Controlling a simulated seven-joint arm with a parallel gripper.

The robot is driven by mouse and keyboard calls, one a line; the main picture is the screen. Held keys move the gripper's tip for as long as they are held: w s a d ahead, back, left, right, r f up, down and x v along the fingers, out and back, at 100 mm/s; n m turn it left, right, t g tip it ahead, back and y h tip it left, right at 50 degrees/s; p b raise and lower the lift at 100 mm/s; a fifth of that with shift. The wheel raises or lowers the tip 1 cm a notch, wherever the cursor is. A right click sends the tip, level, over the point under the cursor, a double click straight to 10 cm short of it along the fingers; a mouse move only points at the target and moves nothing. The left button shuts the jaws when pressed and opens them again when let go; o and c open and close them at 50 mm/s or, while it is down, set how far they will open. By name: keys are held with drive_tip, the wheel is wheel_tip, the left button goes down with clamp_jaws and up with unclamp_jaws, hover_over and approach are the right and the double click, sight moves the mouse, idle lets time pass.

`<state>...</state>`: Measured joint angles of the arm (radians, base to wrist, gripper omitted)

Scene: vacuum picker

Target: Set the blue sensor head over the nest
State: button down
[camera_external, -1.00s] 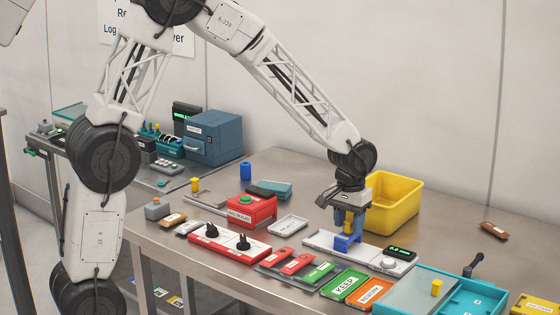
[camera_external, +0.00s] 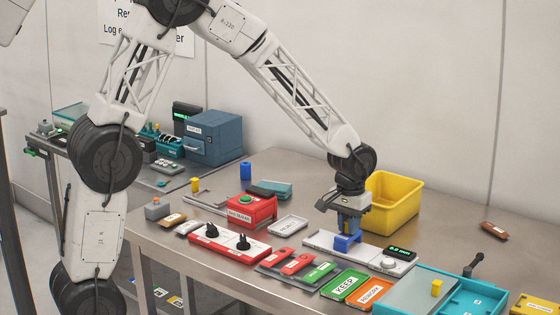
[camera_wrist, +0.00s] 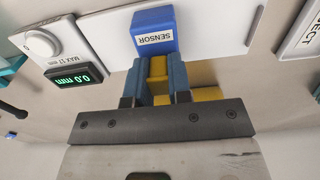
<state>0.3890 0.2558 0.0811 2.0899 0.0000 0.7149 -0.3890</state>
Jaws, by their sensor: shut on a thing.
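The blue sensor head (camera_external: 347,243) sits on the white gauge plate (camera_external: 318,240). In the wrist view, the sensor head (camera_wrist: 154,32) shows its SENSOR label. My gripper (camera_external: 348,230) is directly above it, with its fingers pointing down. In the wrist view, my gripper's two blue-grey fingers (camera_wrist: 163,66) are shut on a yellow part (camera_wrist: 158,68), which looks like the sensor head's handle. I cannot make out the nest; the sensor head and fingers hide part of the plate.
The gauge's display (camera_external: 400,252) reads 0.0 mm, with a round knob beside it. A yellow bin (camera_external: 408,208) stands close behind my gripper. Red and green trays lie in front, with a teal tray (camera_external: 480,295) at right.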

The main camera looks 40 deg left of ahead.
drive_tip(key=shift+a, duration=2.5)
drive_tip(key=c, duration=1)
unclamp_jaws()
drive_tip(key=shift+a, duration=0.1)
drive_tip(key=shift+c, duration=0.2)
wheel_tip(320, 180, up, 8)
